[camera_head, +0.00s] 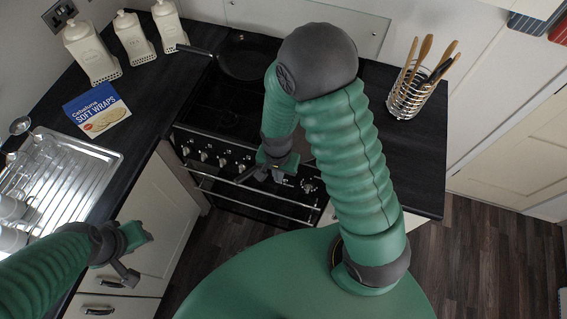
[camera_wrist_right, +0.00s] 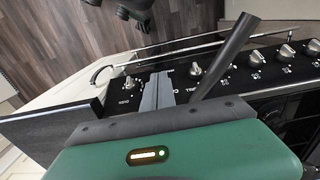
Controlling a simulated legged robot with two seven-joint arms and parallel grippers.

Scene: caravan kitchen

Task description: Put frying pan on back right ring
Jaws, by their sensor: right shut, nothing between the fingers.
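The dark frying pan (camera_head: 246,62) sits at the back left of the black hob (camera_head: 212,108), its handle (camera_head: 195,50) pointing left in the head view. My right arm crosses the hob and hides its right side, including the back right ring. My right gripper (camera_head: 262,174) is in front of the cooker, near the knobs and oven rail, apart from the pan. In the right wrist view its grey fingers (camera_wrist_right: 157,92) are together and empty, over the knob panel. My left gripper (camera_head: 138,258) hangs in front of the left cupboards; whether it is open is unclear.
White canisters (camera_head: 92,52) stand back left, with a soft wraps packet (camera_head: 98,110) on the left worktop. A sink drainer (camera_head: 75,175) lies nearer. A wire utensil holder (camera_head: 409,95) stands on the right worktop, which is clear in front. A dark bar (camera_wrist_right: 226,55) rises beside my fingers.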

